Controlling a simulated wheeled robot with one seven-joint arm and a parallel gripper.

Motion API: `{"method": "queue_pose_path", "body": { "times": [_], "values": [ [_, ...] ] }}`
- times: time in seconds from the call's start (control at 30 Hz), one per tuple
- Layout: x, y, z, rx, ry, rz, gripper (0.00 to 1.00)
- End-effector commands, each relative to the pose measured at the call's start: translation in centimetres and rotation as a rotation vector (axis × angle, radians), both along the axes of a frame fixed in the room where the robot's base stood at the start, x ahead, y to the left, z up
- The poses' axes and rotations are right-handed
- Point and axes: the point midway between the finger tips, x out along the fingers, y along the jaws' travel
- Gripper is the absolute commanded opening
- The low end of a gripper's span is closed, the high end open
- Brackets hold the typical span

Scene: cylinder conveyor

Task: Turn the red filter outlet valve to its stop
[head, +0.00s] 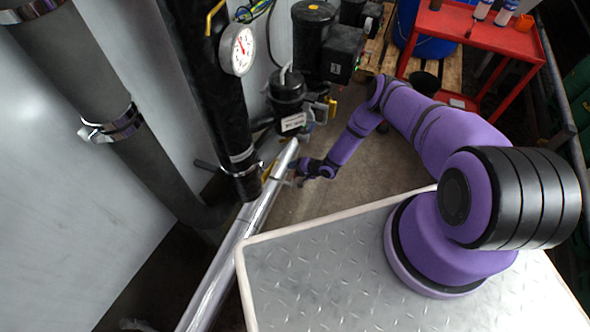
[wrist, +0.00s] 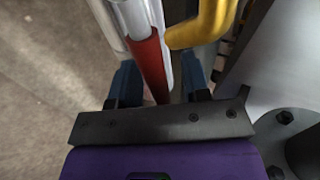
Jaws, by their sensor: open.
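The red valve handle (wrist: 149,66) shows in the wrist view as a red bar. My gripper is open, with a finger on either side of the red handle. I cannot tell whether either finger touches it. In the head view my gripper (head: 297,172) is low beside the long silver pipe (head: 232,240); the red handle cannot be made out there.
A yellow bent bar (wrist: 209,25) is close to the right finger. A bolted metal flange (wrist: 285,95) is further right. In the head view a black pipe (head: 215,100) with a gauge (head: 238,50) stands left of my gripper. A black filter housing (head: 287,90) and red cart (head: 460,25) stand behind.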

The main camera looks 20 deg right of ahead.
Motion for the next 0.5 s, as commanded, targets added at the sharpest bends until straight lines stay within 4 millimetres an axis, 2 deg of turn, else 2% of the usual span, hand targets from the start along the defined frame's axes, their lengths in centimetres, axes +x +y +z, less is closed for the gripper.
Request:
{"method": "queue_pose_path", "body": {
  "times": [0.17, 0.5],
  "values": [
    [-0.9, -1.3, 1.1, 0.001, 0.001, -0.001, 0.43],
    [-4.1, -5.5, 4.5, 0.000, 0.002, -0.002, 0.43]
  ]
}}
